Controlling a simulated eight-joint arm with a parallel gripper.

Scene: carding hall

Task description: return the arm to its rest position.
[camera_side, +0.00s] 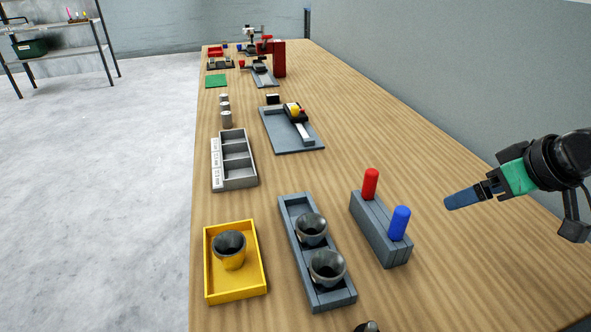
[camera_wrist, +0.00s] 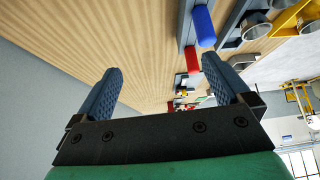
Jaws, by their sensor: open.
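My gripper (camera_side: 462,197) is held at the right of the side view, above the wooden bench (camera_side: 420,140). In the wrist view my gripper (camera_wrist: 158,85) shows two blue textured fingers spread apart, with nothing between them. To its left in the side view, a grey block (camera_side: 378,232) holds a red peg (camera_side: 370,184) and a blue peg (camera_side: 399,223), both upright. The gripper is apart from the block and the pegs.
A grey tray (camera_side: 293,208) holds two dark cups. A compartment box (camera_side: 252,182) and a fixture plate (camera_side: 292,150) stand farther back. A wall (camera_side: 470,60) runs along the right. The bench's right side is clear.

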